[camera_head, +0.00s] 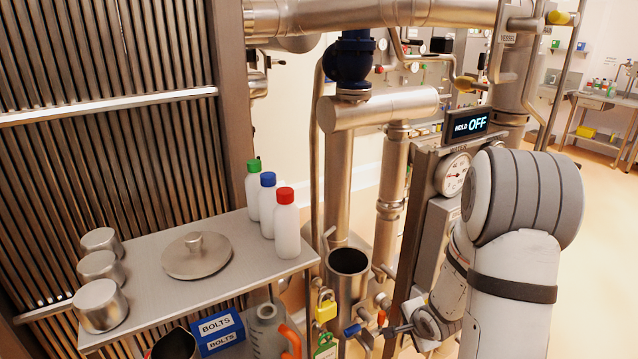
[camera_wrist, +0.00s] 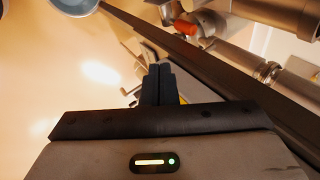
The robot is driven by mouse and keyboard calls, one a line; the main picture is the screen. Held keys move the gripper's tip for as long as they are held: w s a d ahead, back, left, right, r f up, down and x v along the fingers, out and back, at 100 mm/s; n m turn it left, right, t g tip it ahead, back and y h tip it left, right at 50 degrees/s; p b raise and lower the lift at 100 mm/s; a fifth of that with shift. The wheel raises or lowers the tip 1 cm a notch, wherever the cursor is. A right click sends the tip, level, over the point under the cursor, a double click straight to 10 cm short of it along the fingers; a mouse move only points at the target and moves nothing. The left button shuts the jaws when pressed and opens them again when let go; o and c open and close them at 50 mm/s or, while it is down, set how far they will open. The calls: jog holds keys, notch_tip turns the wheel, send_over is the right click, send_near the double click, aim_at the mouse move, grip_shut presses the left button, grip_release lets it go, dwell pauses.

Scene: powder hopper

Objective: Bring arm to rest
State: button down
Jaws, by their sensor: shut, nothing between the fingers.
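My gripper (camera_wrist: 158,70) shows in the wrist view, its two dark fingers together with nothing between them. It hangs over pale floor, beside a long dark post that crosses the view at a slant. In the head view my white and grey arm fills the right side, bent downward in front of the gauge panel. The gripper is hard to make out there among the fittings low in the picture.
A steel shelf (camera_head: 150,309) at left holds a round lid (camera_head: 196,257), several metal cups and three capped bottles. A metal tube (camera_head: 348,285), padlocks and valve handles crowd the middle. A display (camera_head: 468,124) reads "HOLD OFF". Open floor (camera_head: 590,215) lies at far right.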

jog(key=s+a+r+n+g+h, duration=0.1)
jog(key=s+a+r+n, duration=0.2)
jog(key=s+r+n, duration=0.45)
jog(key=s+a+r+n+g+h, duration=0.1)
jog(key=s+a+r+n, duration=0.2)
jog(key=r, duration=0.8)
jog(key=s+a+r+n+y, duration=0.1)
jog(key=s+a+r+n, duration=0.1)
jog(key=s, duration=0.3)
jog(key=s+a+r+n+g, duration=0.1)
jog(key=s+a+r+n, duration=0.1)
jog(key=s, duration=0.3)
jog(key=shift+s+a+g+y, duration=0.3)
jog(key=shift+a+y, duration=0.1)
jog(key=shift+a, duration=0.25)
jog(key=shift+w+n, duration=0.1)
jog(key=shift+n, duration=0.15)
dwell(4.2)
